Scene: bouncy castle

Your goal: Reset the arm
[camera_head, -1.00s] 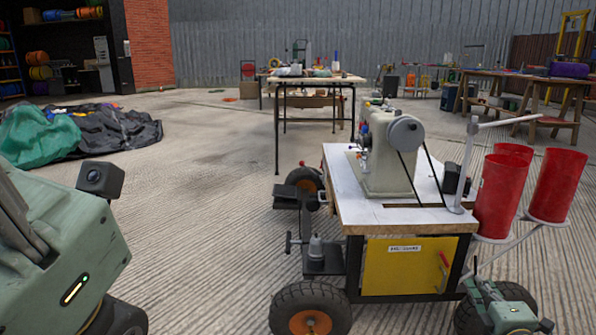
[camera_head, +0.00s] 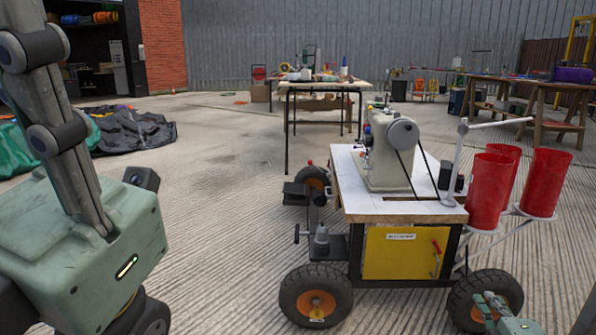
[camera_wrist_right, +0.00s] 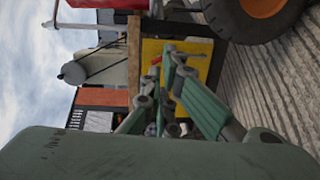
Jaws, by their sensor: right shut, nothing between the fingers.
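My right gripper (camera_head: 490,299) shows at the bottom right of the head view, in front of the cart's right wheel. It is shut and empty. In the right wrist view my right gripper (camera_wrist_right: 176,50) has its fingers together, against the yellow panel (camera_wrist_right: 196,60) of the cart behind. I cannot tell the gap to the cart from these views. My left arm fills the left of the head view with its links upright, and its gripper is out of frame.
A wheeled cart (camera_head: 455,218) carries a sewing machine (camera_head: 390,160), with red bins (camera_head: 548,183) at its right. A workbench (camera_head: 330,86) stands behind and another table (camera_head: 505,82) at right. Dark and green fabric (camera_head: 130,130) lies at left. The concrete floor (camera_head: 220,200) between is clear.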

